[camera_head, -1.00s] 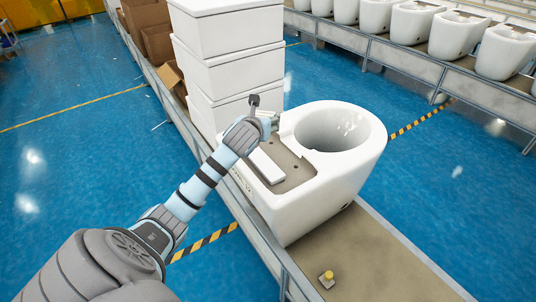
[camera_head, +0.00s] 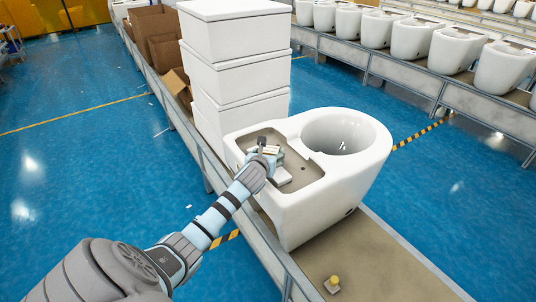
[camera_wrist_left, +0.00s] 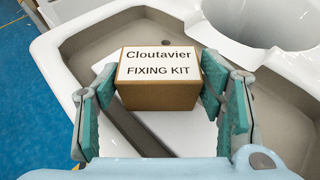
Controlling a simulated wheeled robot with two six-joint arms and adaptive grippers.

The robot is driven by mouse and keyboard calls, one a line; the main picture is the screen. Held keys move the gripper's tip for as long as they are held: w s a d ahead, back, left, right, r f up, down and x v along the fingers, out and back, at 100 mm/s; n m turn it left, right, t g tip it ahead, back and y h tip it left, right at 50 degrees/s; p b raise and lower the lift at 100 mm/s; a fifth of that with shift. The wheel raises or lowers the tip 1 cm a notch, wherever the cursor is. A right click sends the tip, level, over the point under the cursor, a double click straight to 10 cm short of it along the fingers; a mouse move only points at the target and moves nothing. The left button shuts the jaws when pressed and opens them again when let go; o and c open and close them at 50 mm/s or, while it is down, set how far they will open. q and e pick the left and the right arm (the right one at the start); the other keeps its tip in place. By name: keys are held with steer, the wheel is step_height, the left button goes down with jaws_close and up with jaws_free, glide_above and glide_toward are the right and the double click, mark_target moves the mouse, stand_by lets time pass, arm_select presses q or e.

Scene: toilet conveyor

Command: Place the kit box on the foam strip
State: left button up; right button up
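The kit box (camera_wrist_left: 158,82) is a small brown carton with a white "Cloutavier FIXING KIT" label. In the left wrist view it sits between the fingers of my left gripper (camera_wrist_left: 158,88), with the pads against its two sides. In the head view my left gripper (camera_head: 262,155) and the kit box (camera_head: 271,149) are over the toilet's recessed rear deck. The white foam strip (camera_head: 284,176) lies on that deck, partly hidden by the gripper. In the wrist view the foam strip (camera_wrist_left: 180,133) shows beneath the box. I cannot tell whether they touch. My right gripper is not in view.
The white toilet (camera_head: 310,205) stands on a conveyor (camera_head: 365,270). White stacked boxes (camera_head: 240,75) rise close behind its rear deck. A small yellow-topped part (camera_head: 333,283) lies on the conveyor in front. More toilets line another conveyor (camera_head: 420,75) at upper right.

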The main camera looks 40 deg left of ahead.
arm_select(q)
steer(key=shift+o, duration=0.9)
steer(key=shift+w, duration=0.1)
steer(key=shift+r, duration=0.2)
steer(key=p+v, duration=0.3)
steer(key=v, duration=0.9)
